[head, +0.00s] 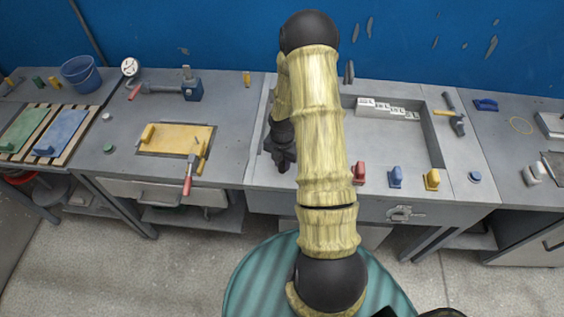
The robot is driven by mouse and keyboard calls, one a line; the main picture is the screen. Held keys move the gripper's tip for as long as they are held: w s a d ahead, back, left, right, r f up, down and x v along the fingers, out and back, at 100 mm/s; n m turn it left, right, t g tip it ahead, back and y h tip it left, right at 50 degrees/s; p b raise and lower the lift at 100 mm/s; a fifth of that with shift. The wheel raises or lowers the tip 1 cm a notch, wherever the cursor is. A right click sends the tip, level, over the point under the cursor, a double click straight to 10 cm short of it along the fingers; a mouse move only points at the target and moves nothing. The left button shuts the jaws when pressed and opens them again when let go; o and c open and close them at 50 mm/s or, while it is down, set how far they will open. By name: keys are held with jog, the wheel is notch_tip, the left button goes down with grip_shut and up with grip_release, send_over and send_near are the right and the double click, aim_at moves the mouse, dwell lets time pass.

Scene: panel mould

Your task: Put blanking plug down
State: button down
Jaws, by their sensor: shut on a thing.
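My gripper (283,165) is dark and points down over the left end of the grey panel mould (386,153), partly beside my own arm. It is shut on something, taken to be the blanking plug. The plug itself cannot be made out between the dark fingers. I cannot tell whether it touches the surface below.
Red (358,172), blue (395,176) and yellow (432,179) blocks stand along the mould's front edge. White pieces (387,108) lie at its back. A hammer (453,114) lies at right. A yellow panel (176,139) with tools lies on the left bench.

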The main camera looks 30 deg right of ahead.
aim_at(283, 161)
jog(key=shift+f, duration=0.35)
jog(key=shift+f, duration=0.15)
jog(key=c, duration=1.2)
grip_release()
notch_tip(283, 161, up, 12)
jog(key=shift+r+b, duration=0.15)
jog(key=shift+b, duration=0.7)
